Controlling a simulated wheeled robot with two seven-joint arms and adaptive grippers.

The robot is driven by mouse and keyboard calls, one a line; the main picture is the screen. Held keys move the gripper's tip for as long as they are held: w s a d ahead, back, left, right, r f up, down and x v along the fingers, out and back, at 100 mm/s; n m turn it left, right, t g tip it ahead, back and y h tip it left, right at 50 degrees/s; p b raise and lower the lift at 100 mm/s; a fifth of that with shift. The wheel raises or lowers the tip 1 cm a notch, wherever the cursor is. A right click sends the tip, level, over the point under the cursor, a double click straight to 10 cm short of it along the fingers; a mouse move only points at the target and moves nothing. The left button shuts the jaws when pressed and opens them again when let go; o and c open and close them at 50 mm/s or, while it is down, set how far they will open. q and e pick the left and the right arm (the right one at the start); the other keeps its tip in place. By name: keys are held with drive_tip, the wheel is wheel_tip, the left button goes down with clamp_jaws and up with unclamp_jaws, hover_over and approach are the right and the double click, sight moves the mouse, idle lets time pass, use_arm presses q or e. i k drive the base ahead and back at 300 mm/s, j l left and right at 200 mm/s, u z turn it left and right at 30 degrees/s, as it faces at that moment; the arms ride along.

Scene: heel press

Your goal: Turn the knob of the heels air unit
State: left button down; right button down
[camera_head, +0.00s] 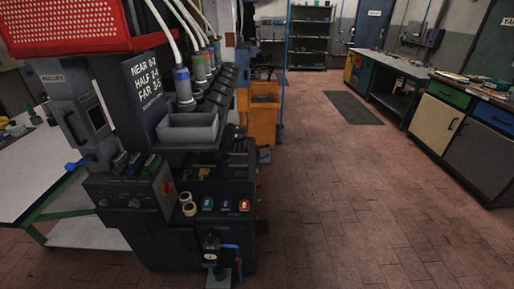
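A dark press machine (190,235) stands on the left, with a sign (147,85) reading "NEAR 0-2, HALF 3-4, FAR 3-5". Low on its front is a small unit (211,246) with a dark top and a pale round face, which looks like an air unit with a knob. A blue bent handle or pipe (232,248) sits just right of it. The unit is small, so the knob's position cannot be told. Neither of my grippers is in view.
A white-topped table (35,170) is at left, an orange cart (263,115) behind, workbenches (465,140) at right.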

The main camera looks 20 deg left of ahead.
sight(210, 238)
drive_tip(key=i+u, duration=0.15)
drive_tip(key=u, duration=0.25)
drive_tip(key=i+l+u, duration=0.1)
drive_tip(key=u, duration=0.25)
drive_tip(key=i+l+u, duration=0.1)
drive_tip(key=u, duration=0.3)
drive_tip(key=i+l+u, duration=0.1)
drive_tip(key=l+u, duration=0.3)
drive_tip(key=j, duration=0.1)
